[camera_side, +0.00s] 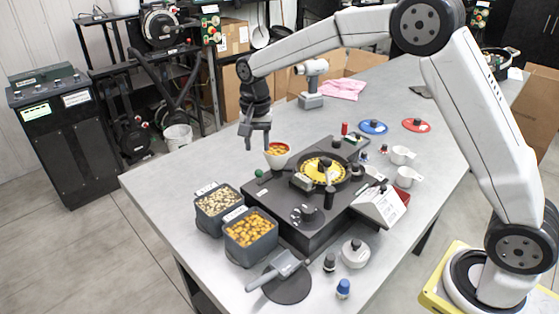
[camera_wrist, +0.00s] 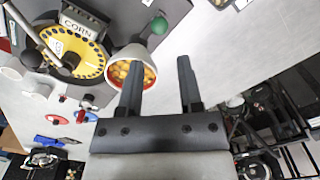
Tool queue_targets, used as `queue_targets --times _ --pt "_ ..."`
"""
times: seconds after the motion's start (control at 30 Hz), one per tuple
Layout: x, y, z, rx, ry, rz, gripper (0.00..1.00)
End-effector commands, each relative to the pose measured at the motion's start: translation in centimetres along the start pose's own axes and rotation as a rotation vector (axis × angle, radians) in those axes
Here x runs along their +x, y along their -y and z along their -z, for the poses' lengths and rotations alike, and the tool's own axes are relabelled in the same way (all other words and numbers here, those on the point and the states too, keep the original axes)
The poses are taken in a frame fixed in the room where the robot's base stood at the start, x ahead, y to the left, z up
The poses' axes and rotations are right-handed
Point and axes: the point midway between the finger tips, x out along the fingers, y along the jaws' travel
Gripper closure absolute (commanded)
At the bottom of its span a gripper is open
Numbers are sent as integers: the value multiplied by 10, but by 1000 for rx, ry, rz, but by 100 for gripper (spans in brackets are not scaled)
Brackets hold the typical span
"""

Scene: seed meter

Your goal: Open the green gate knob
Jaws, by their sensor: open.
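The green gate knob (camera_side: 259,173) is a small round ball at the back left edge of the dark seed meter base (camera_side: 327,222). It also shows in the wrist view (camera_wrist: 159,26), beyond my fingertips and roughly in line with the gap between them. My gripper (camera_side: 257,147) is open and empty, pointing down above the knob and apart from it. In the wrist view my two dark fingers (camera_wrist: 159,62) are spread wide. A white funnel cup (camera_side: 277,160) with a red rim and yellow corn stands right beside the knob; my left finger overlaps it in the wrist view.
A yellow seed disc (camera_side: 322,169) sits on the base. Bins of pale seeds (camera_side: 216,200) and corn (camera_side: 250,229) stand in front left of it. Free table lies left of the knob.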

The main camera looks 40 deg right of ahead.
Motion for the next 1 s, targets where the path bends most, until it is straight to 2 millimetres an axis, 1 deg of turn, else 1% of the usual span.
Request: queue_targets --times 0.17,0.5,0.6,0.77,1.0 --pt "15 0 0 -1 1 -2 54" --pt "56 0 0 -1 1 -2 54" --pt "64 0 0 -1 0 -1 54" --pt "73 0 0 -1 0 0 54" --pt "75 0 0 -1 -1 0 54"
